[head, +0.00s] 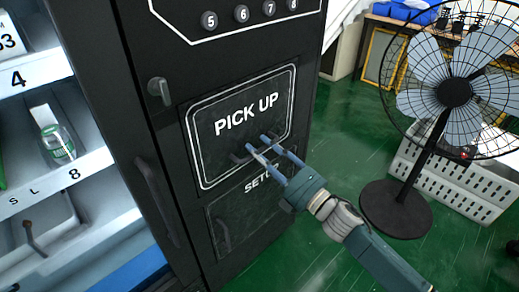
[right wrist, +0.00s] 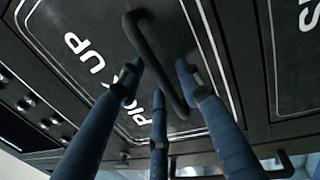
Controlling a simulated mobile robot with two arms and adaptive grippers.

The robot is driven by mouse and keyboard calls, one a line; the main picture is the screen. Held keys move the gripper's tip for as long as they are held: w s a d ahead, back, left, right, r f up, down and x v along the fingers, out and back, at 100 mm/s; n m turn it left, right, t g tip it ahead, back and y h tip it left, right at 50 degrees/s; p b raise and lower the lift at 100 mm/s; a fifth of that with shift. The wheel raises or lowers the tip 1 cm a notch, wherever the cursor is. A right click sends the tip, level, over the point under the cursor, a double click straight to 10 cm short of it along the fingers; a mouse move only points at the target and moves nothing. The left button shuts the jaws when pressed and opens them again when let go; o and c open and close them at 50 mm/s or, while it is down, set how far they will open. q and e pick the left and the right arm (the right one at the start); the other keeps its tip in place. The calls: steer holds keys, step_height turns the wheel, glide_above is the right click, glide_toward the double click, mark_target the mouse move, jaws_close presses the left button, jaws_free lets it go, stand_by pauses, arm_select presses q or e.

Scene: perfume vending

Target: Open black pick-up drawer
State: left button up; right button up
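The black pick-up drawer (head: 222,159) is a dark panel with a white outline and the words PICK UP, on the front of the black vending machine. It looks closed, flush with the machine. Its black bar handle (head: 236,157) is low on the panel, partly behind my fingers. My right gripper (head: 258,143) reaches in from the lower right, with its blue fingers spread at the handle. In the right wrist view, the handle (right wrist: 158,62) runs between the spread fingertips (right wrist: 160,76). Whether any finger touches it is unclear. My left gripper is not in view.
A panel marked SETUP (head: 225,225), with its own handle, lies below the drawer. Numbered buttons (head: 242,13) sit above. A shelf compartment (head: 92,160) with a bottle is at left. A black standing fan (head: 397,208) and a white crate (head: 462,190) are at right on green floor.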

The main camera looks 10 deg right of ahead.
steer(key=shift+w+a, duration=0.2)
steer(key=shift+w, duration=0.05)
jaws_close()
steer(key=shift+d, duration=0.1)
